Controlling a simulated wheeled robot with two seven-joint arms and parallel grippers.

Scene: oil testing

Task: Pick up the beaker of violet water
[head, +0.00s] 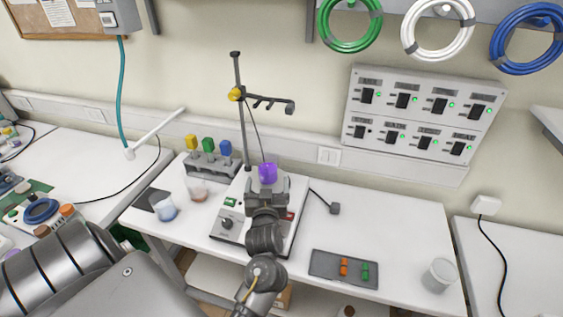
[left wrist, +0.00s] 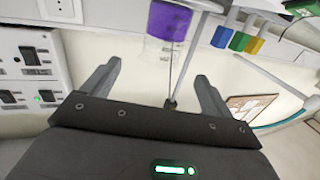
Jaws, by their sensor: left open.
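The beaker of violet water (head: 267,172) shows just beyond my left gripper (head: 267,188), over the white stirrer device (head: 228,222). The gripper hides its lower part in the head view, so I cannot tell what it rests on. In the left wrist view the beaker (left wrist: 168,20) is at the top centre, appearing upside down, with clear glass at its rim end. It lies beyond the fingertips, roughly in line with the gap between them. My left gripper (left wrist: 159,70) is open and empty. My right gripper is not in view.
A metal stand (head: 240,110) with a clamp arm rises behind the device. A rack (head: 212,167) of yellow, green and blue-capped items and two beakers (head: 163,208) (head: 198,190) stand left. A grey tray (head: 330,268) and an empty beaker (head: 439,275) are right. The back-right table is mostly clear.

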